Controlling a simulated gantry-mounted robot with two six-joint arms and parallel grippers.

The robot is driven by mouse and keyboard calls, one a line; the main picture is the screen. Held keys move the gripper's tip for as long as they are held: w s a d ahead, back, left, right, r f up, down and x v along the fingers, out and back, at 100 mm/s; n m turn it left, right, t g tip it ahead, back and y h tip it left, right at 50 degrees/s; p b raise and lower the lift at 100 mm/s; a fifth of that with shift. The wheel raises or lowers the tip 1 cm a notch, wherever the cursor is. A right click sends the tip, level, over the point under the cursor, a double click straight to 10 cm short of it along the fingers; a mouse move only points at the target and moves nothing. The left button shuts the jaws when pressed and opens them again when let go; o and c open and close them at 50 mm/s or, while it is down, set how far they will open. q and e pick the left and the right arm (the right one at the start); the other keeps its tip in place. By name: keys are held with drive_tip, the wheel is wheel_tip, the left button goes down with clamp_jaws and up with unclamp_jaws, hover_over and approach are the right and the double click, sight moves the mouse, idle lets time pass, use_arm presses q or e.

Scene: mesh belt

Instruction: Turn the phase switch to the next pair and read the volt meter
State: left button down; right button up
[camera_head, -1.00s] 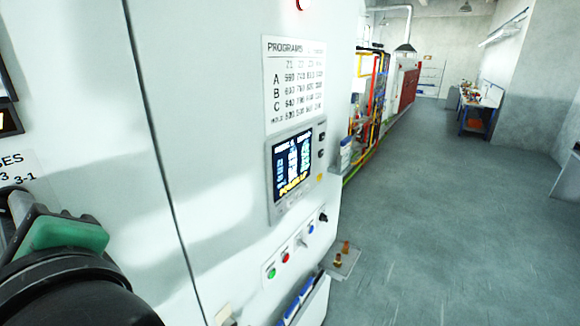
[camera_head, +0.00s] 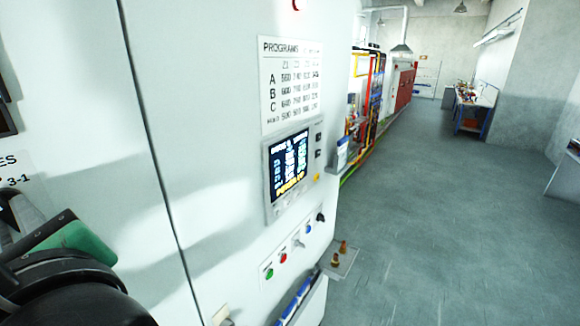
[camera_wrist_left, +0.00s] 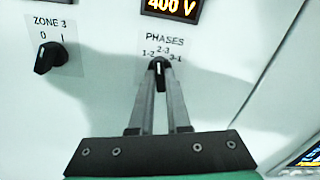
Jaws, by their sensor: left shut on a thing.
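The phase switch (camera_wrist_left: 158,74) is a black knob with a white mark, under the word PHASES on the white panel. Its labels read 1-2 at left, 2-3 at top and 3-1 at right. The mark points up, toward 2-3. My left gripper (camera_wrist_left: 158,82) is shut on the knob, with one finger on each side. In the head view my left gripper (camera_head: 30,222) is at the left edge and the knob is hidden. The volt meter (camera_wrist_left: 172,6) above the switch shows 400 V in orange, its top cut off. My right gripper is not in view.
A ZONE 3 knob (camera_wrist_left: 48,57) sits left of the phase switch. On the cabinet to the right are a lit screen (camera_head: 291,170), a programs sheet (camera_head: 291,85) and several buttons (camera_head: 283,257). A small shelf (camera_head: 340,262) juts out. The floor at right is open.

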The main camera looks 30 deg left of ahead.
use_arm(q)
drive_tip(key=shift+m, duration=1.3)
drive_tip(key=c, duration=0.9)
unclamp_jaws()
drive_tip(key=d, duration=0.7)
drive_tip(key=s+d, duration=0.1)
drive_tip(key=d, duration=0.3)
drive_tip(key=shift+d+p, duration=0.25)
drive_tip(key=shift+p, duration=0.15)
